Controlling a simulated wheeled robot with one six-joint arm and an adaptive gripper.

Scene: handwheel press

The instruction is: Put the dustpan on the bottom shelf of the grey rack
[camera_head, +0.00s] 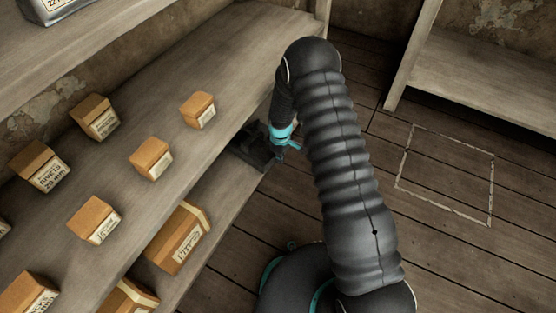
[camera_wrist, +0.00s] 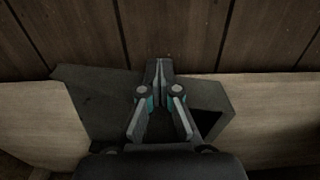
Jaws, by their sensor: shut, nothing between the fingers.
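The dark grey dustpan (camera_head: 246,150) is at the far end of the rack's bottom shelf (camera_head: 222,195), partly hidden by the shelf above and by my arm. In the wrist view the dustpan (camera_wrist: 92,103) lies across the pale shelf board (camera_wrist: 32,122), with its upper edge close to the board's edge at the floor side. My gripper (camera_wrist: 160,66) is shut and empty, in front of the dustpan in that view. In the head view my gripper (camera_head: 277,153) is at the dustpan's right side. I cannot tell whether they touch.
Several cardboard boxes (camera_head: 151,157) stand on the shelf above. More boxes (camera_head: 178,237) stand on the bottom shelf, nearer the camera. Another wooden shelf unit (camera_head: 480,80) is at upper right. A pale outlined rectangle (camera_head: 446,173) marks clear plank floor at right.

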